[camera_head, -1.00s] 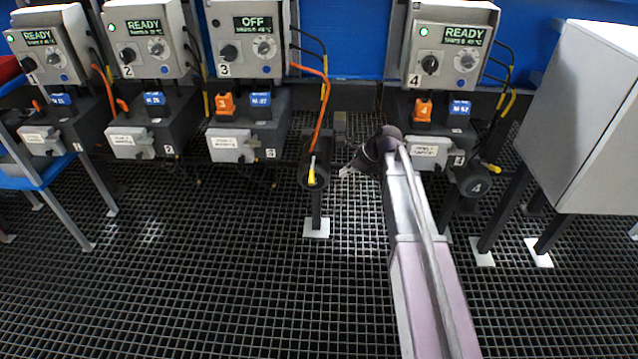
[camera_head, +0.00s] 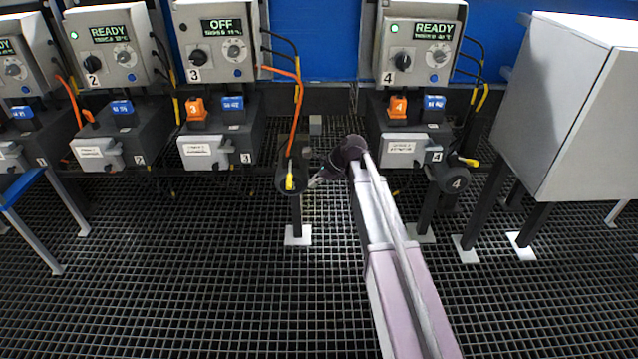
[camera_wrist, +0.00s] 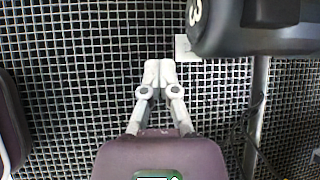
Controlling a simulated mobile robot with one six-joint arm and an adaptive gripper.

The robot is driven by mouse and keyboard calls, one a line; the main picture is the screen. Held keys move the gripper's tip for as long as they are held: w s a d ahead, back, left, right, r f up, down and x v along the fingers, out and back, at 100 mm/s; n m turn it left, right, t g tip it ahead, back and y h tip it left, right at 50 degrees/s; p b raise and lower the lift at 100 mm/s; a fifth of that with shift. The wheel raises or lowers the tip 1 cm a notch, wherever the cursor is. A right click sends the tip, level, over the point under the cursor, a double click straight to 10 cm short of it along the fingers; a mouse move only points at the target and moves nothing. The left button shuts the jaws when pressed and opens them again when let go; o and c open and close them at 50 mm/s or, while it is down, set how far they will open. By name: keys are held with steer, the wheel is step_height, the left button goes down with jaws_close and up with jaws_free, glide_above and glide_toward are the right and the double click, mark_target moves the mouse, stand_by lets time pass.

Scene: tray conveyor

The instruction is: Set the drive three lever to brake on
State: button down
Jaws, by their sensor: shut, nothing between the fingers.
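The drive three motor (camera_head: 292,172) is a dark cylinder on a post, to the right of station 3. Its yellow lever (camera_head: 289,182) shows on the front face, pointing roughly up and down. An orange cable runs up from the motor. My gripper (camera_head: 315,183) is just right of the motor, apart from the lever. In the wrist view the gripper's fingertips (camera_wrist: 160,66) are together and empty over the floor grating. The dark motor body with a white 3 (camera_wrist: 250,28) is at the upper right there; the lever is not visible in that view.
The station 3 panel (camera_head: 219,42) reads OFF; panels 2 (camera_head: 112,47) and 4 (camera_head: 423,43) read READY. Drive four (camera_head: 453,180), with its yellow lever, is right of my arm. A grey cabinet (camera_head: 560,110) stands at the right. The grating in front is clear.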

mark_target(290, 174)
steer(key=a, duration=0.5)
steer(key=shift+w+a+f, duration=0.15)
steer(key=shift+w+f, duration=0.05)
steer(key=shift+f, duration=0.2)
stand_by(0.5)
steer(key=shift+a, duration=0.15)
stand_by(0.4)
steer(key=shift+a+r, duration=0.1)
steer(key=shift+r, duration=0.05)
